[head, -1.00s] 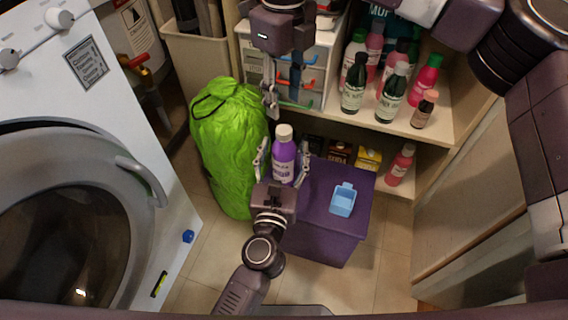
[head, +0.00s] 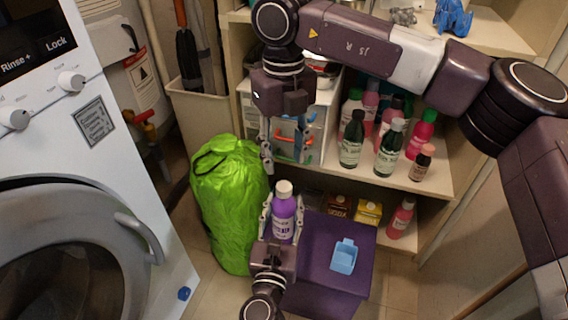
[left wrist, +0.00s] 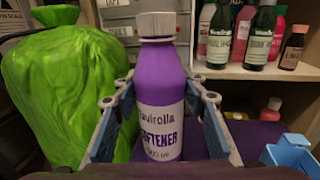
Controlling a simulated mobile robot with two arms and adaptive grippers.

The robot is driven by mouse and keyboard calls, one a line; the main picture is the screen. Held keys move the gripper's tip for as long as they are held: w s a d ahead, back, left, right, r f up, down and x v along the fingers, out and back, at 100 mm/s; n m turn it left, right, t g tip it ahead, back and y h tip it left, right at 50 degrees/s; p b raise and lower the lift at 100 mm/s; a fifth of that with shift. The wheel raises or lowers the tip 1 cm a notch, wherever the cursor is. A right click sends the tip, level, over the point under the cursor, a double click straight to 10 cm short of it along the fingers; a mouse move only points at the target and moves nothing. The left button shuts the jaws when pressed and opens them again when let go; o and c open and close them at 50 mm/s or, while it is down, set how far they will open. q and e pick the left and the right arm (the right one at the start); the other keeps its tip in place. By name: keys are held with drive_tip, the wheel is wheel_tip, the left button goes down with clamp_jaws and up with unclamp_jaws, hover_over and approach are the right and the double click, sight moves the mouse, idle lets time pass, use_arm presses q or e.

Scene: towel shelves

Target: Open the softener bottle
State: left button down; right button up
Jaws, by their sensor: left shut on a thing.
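The purple softener bottle (head: 284,222) stands upright with its pale cap (head: 284,188) on. It also fills the middle of the left wrist view (left wrist: 162,100), its label facing the camera. My left gripper (head: 283,214) is shut on the bottle's body, one finger on each side. My right gripper (head: 286,156) hangs fingers down above the cap, apart from it. Its fingers are spread and empty.
A green bag (head: 228,205) stands left of the bottle. A purple box (head: 318,285) with a light blue scoop (head: 344,256) on top is at the right. Shelves (head: 440,178) with several bottles stand behind. A washing machine (head: 150,215) is at the left.

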sight(284, 186)
drive_tip(key=m, duration=0.5)
drive_tip(key=shift+m, duration=0.4)
drive_tip(key=m, duration=1)
drive_tip(key=shift+m, duration=0.4)
drive_tip(key=m, duration=0.5)
drive_tip(key=shift+m, duration=0.3)
drive_tip(key=shift+f, duration=4)
